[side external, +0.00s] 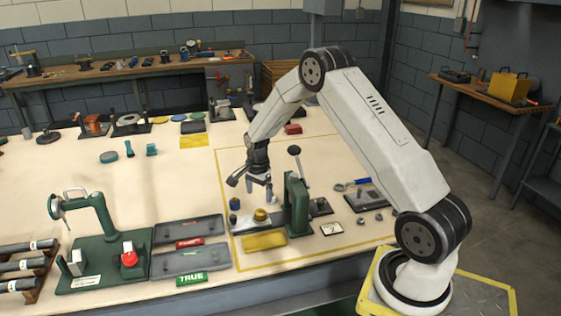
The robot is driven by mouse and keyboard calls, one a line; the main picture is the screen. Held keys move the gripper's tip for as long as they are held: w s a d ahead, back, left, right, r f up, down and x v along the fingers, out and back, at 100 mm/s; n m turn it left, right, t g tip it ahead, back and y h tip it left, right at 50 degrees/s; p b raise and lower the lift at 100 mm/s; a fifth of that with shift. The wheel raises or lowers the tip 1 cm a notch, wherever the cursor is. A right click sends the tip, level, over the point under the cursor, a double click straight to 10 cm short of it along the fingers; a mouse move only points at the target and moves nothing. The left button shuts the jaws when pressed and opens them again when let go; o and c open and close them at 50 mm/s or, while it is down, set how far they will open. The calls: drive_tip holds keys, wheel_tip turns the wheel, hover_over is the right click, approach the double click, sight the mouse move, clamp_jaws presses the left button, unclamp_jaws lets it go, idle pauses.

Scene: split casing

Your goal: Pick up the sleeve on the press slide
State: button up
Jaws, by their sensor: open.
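A green lever press (297,207) with a black-knobbed handle stands inside the yellow outline on the bench. At its left side, a small brass-yellow round piece (260,215) sits low by the press base. It may be the sleeve on the slide, but it is too small to be sure. My gripper (262,192) points down above and close to this piece, left of the press column. It is open, and I see nothing between its fingers. Whether the fingertips touch anything is hard to tell at this size.
A yellow block (265,241) lies in front of the press. A small dark blue cylinder (235,204) stands to the left. Grey trays (188,230) and a green fixture (104,245) stand farther left. Tools lie to the right of the press.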

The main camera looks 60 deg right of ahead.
sight(261, 211)
drive_tip(key=shift+f, duration=1.35)
drive_tip(key=shift+f, duration=0.1)
drive_tip(key=shift+s+d+f, duration=0.1)
drive_tip(key=shift+f, duration=2.35)
clamp_jaws()
